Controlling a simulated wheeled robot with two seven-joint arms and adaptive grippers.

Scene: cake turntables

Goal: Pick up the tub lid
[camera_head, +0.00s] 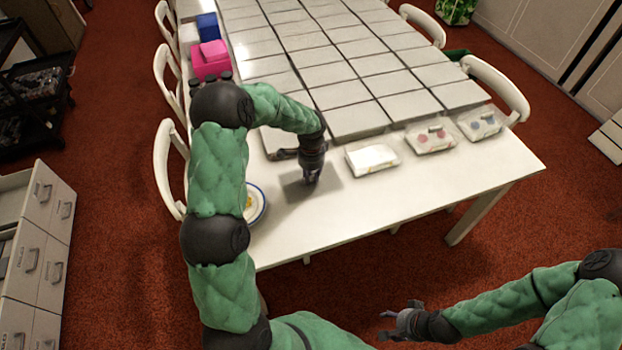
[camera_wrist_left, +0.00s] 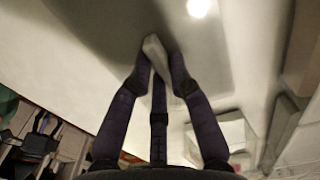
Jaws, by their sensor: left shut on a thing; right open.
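My left gripper (camera_head: 311,181) points down over the near part of the white table. In the left wrist view its fingers (camera_wrist_left: 158,70) are shut on a pale, narrow piece (camera_wrist_left: 152,44), which appears to be part of the tub lid. A grey, flat, four-sided patch (camera_head: 326,190) shows around the fingertips in the head view; I cannot tell whether it is the lid or a shadow. Most of the held thing is hidden by the fingers. My right gripper (camera_head: 392,322) is open and empty, low in front of the table.
A white tub (camera_head: 371,158) and two tubs with coloured pieces, one red (camera_head: 431,139) and one blue (camera_head: 480,124), stand right of the left gripper. A rimmed plate (camera_head: 258,205) lies left. Pale boxes (camera_head: 355,112) fill the table behind. The front right tabletop (camera_head: 440,180) is clear.

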